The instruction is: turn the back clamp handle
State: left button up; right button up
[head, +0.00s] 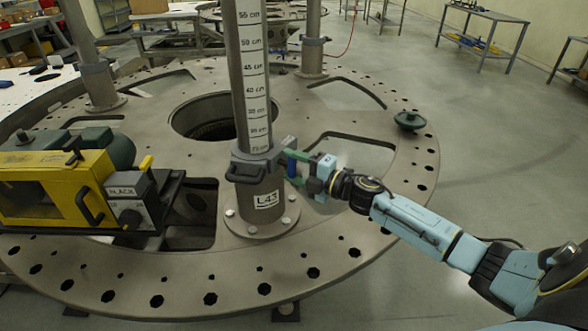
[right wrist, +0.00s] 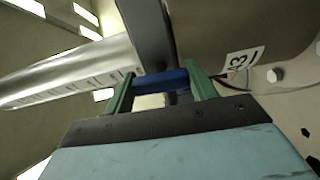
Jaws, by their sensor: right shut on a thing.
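The ruled metal post (head: 256,70) stands upright on the turret plate, with a label reading L43 near its base. A dark grey clamp (head: 247,160) wraps around the post just below the scale. A dark loop handle (head: 244,177) faces the front of it. A blue handle (right wrist: 160,82) sits on the clamp's right and back side. My right gripper (head: 293,165) reaches in from the right, its green fingers shut on the blue handle, one at each end of it in the right wrist view (right wrist: 160,78). The post partly hides the clamp's back. My left gripper is not in view.
The round turret plate (head: 330,230) has holes, cut-outs and a central opening. A yellow machine (head: 60,190) stands left of the post. Two more posts (head: 313,40) (head: 88,55) rise behind. A small dark green knob-like object (head: 409,120) lies at the right rim.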

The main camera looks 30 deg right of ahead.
jog(key=shift+n, duration=0.4)
jog(key=o, duration=1)
jog(key=shift+s, duration=0.15)
jog(key=shift+s+d, duration=0.2)
jog(key=shift+s, duration=0.1)
jog(key=b+v, duration=0.1)
jog(key=v, duration=1.1)
jog(key=shift+s+d+b, duration=0.15)
jog(key=shift+s+b, duration=0.1)
jog(key=shift+b, duration=0.05)
